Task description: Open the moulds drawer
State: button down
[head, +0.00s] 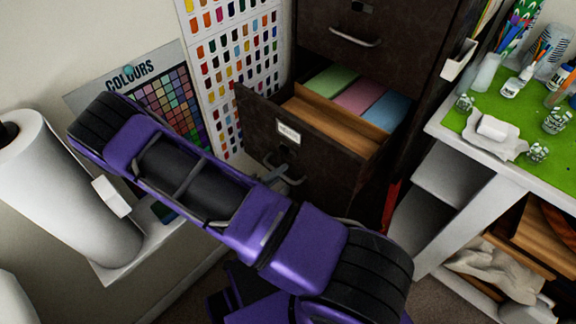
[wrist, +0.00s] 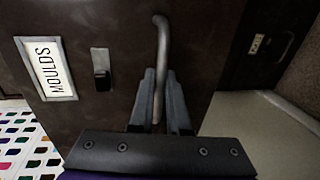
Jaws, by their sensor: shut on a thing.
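The moulds drawer (head: 300,145) of a dark cabinet stands pulled out in the head view, with its inside showing. Its label plate (head: 288,132) reads MOULDS in the wrist view (wrist: 50,68). Inside are a brown wooden-looking board (head: 330,122) and green, pink and blue sheets (head: 358,97) at the back. My gripper (wrist: 160,72) is at the drawer front, with its two fingers shut on the curved metal handle (wrist: 161,35), one on each side. In the head view my arm reaches to the drawer front and partly hides the handle.
Above is another drawer with a metal handle (head: 355,37), shut. To the right stands a white bench with a green mat (head: 530,110) holding bottles and jars. A white roll (head: 62,190) and a colour chart (head: 170,105) are at the left.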

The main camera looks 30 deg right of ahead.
jog(key=shift+a, duration=0.3)
jog(key=c, duration=0.9)
grip_release()
jog(key=v, duration=1.7)
jog(key=shift+s+b, duration=0.25)
jog(key=shift+b, duration=0.1)
jog(key=shift+a, duration=0.15)
